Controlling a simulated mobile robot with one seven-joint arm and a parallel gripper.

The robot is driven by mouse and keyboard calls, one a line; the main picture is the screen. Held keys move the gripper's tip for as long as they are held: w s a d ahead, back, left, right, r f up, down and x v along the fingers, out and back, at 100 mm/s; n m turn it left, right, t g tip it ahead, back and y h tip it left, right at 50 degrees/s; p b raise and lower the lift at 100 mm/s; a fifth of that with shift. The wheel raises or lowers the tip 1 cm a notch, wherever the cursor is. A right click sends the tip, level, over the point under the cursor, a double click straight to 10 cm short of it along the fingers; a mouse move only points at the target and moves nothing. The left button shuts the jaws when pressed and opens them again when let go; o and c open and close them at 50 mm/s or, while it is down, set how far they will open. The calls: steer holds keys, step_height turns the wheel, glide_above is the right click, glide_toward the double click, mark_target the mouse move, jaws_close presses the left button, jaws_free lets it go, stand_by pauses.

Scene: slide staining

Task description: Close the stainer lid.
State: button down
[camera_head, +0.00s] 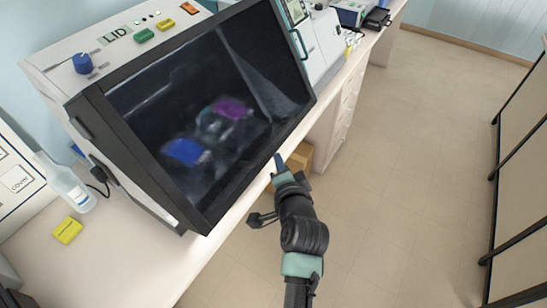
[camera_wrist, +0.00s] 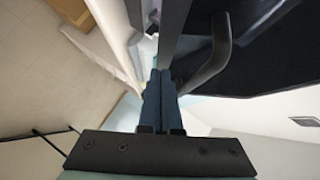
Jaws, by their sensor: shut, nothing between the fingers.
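The stainer (camera_head: 55,55) stands on the bench. Its lid (camera_head: 95,98) is a dark, see-through panel in a black frame across the front, with its lower edge at the bench's front edge. I cannot tell for sure how far the lid stands off the body. Blurred blue and purple shapes show through it. My gripper (camera_head: 278,160) is shut and empty, just beside the lid's lower edge. In the wrist view, my gripper's fingers (camera_wrist: 158,95) are together, close to a dark edge and a curved black handle (camera_wrist: 215,55). Contact cannot be told.
A label reading LID, a blue knob (camera_head: 82,63), a green button (camera_head: 143,35) and a yellow button (camera_head: 166,25) are on top. A cardboard box (camera_head: 300,158) is under the bench.

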steer(key=shift+w+a+f, duration=0.4)
steer(key=shift+w+a, duration=0.1)
steer(key=shift+a, duration=0.2)
steer(key=w+a+f+m+t+b, duration=0.1)
steer(key=w+a+f+b, duration=0.1)
steer(key=f+b, duration=0.3)
steer(key=w+a+f+m+t+y+b, duration=0.1)
steer(key=a+f+b, duration=0.3)
steer(key=b, duration=0.6)
steer(key=w+a+f+m+t+b, duration=0.1)
steer(key=w+a+f+b, duration=0.2)
steer(key=f+b, duration=0.3)
steer(key=shift+w+a+f+t+y+b, duration=0.35)
steer(key=shift+w+b, duration=0.2)
steer(key=shift+b, duration=0.75)
steer(key=shift+w+a+f+m+t+b, duration=0.15)
steer(key=shift+w+a+f+b, duration=0.15)
steer(key=shift+b, duration=0.2)
steer(key=shift+w+a+f+m+t+b, duration=0.1)
steer(key=shift+w+a+m+b, duration=0.05)
steer(key=shift+a+b, duration=0.3)
steer(key=shift+a+r+b, duration=0.1)
steer(key=shift+b, duration=0.2)
